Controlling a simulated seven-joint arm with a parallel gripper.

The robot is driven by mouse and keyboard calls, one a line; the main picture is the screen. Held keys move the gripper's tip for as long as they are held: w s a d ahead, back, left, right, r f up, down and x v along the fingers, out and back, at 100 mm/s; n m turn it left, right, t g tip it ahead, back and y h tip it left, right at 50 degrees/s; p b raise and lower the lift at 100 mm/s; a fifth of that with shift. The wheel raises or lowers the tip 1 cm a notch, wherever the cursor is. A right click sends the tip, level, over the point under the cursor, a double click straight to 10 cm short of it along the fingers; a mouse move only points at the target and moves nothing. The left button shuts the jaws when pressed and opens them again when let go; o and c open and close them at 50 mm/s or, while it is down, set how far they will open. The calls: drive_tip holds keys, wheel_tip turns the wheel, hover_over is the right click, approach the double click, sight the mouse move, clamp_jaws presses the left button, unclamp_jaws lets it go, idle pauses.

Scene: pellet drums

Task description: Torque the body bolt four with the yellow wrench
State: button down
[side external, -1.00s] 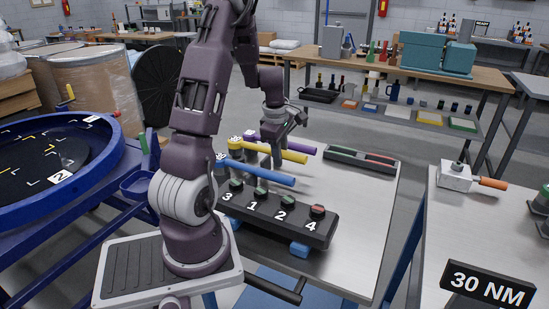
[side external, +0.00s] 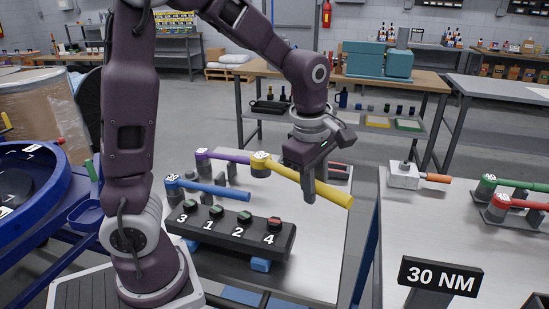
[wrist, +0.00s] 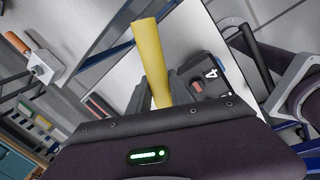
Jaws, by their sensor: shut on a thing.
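My gripper (side external: 308,183) is shut on the yellow wrench (side external: 333,195) and holds it above the steel table, its head to the left and its handle end to the lower right. The handle also shows in the wrist view (wrist: 150,60). The black body (side external: 240,236) has bolts numbered 3, 1, 2 and 4 along its top. Bolt four (side external: 273,222) has a red top; the other bolts have green tops. Bolt four also shows in the wrist view (wrist: 197,87). The wrench is behind and above the body, apart from bolt four.
A blue wrench (side external: 210,188) and a purple wrench (side external: 225,156) rest on stands behind the body. A 30 NM sign (side external: 440,276) stands front right. A white box with an orange handle (side external: 405,175) and green and red wrenches (side external: 520,203) are on the right table.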

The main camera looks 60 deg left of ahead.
drive_tip(key=s+d+m, duration=0.2)
drive_tip(key=s+d, duration=0.3)
drive_tip(key=d, duration=0.6)
drive_tip(key=shift+r, duration=0.4)
drive_tip(key=shift+f, duration=3.1)
drive_tip(key=shift+f, duration=0.6)
